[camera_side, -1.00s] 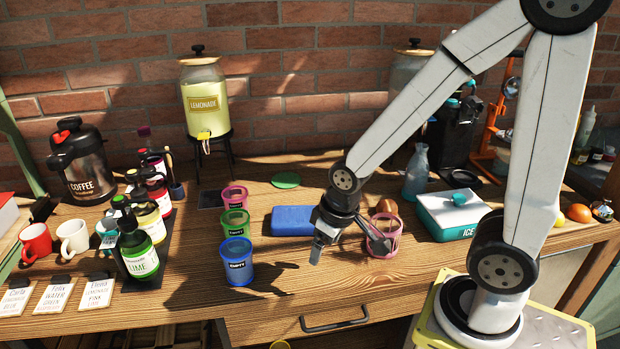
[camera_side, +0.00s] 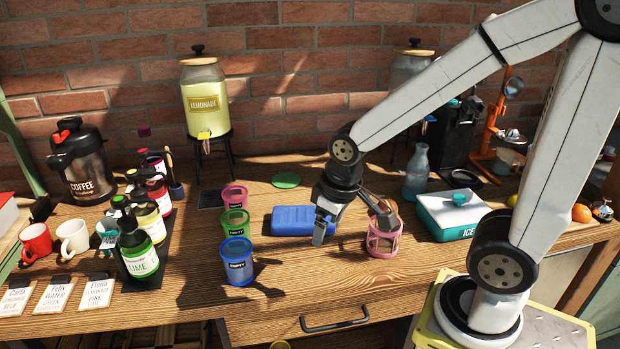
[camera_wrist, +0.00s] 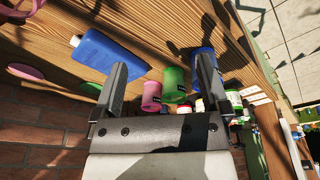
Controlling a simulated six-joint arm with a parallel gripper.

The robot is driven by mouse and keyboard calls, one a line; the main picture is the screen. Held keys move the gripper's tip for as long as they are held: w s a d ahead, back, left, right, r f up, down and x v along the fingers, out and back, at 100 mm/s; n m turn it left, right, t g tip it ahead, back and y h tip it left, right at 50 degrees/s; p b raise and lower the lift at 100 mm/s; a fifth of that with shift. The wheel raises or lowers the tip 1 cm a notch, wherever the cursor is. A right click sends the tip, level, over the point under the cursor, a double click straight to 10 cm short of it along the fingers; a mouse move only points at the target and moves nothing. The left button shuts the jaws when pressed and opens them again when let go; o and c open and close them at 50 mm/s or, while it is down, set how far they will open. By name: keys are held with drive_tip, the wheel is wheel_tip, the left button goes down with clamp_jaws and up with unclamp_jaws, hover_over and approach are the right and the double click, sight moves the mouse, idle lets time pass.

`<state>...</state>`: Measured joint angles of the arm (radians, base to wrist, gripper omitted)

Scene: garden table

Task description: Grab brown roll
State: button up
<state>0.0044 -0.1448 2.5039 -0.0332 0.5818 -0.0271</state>
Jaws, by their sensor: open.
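A brown rounded thing, likely the roll (camera_side: 391,207), shows at the top of a pink openwork holder (camera_side: 383,242) on the table in the side view. One finger of my gripper (camera_side: 352,228) partly covers it. My gripper is open with nothing between its fingers. It is left of the pink holder and in front of the blue box, with one finger overlapping the holder in the picture; I cannot tell whether they touch. The wrist view shows both fingers of my gripper (camera_wrist: 161,66) spread apart, and no brown roll there.
A blue box (camera_side: 292,220) lies just behind left. Pink (camera_side: 234,197), green (camera_side: 236,223) and blue (camera_side: 237,265) cups stand further left. A white and teal ice box (camera_side: 450,216) is to the right, with a glass bottle (camera_side: 416,178) behind. The front of the table is clear.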

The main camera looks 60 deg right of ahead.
sight(382, 204)
drive_tip(key=w+d+n+g+h, duration=0.2)
drive_tip(key=d+n+g+h, duration=0.6)
drive_tip(key=d+n+h, duration=0.85)
drive_tip(key=d+f+y, duration=0.1)
drive_tip(key=f, duration=0.2)
drive_tip(key=d+f+n+y, duration=0.1)
drive_tip(key=d+f, duration=0.1)
drive_tip(key=f, duration=0.1)
drive_tip(key=d+f+n+y, duration=0.1)
drive_tip(key=f, duration=0.3)
drive_tip(key=shift+d+y, duration=0.25)
drive_tip(key=shift+y, duration=0.1)
drive_tip(key=shift+x, duration=1.3)
drive_tip(key=shift+w+x, duration=0.15)
drive_tip(key=shift+x, duration=1.15)
drive_tip(key=shift+w+x, duration=0.1)
drive_tip(key=shift+x, duration=1.2)
drive_tip(key=c, duration=1)
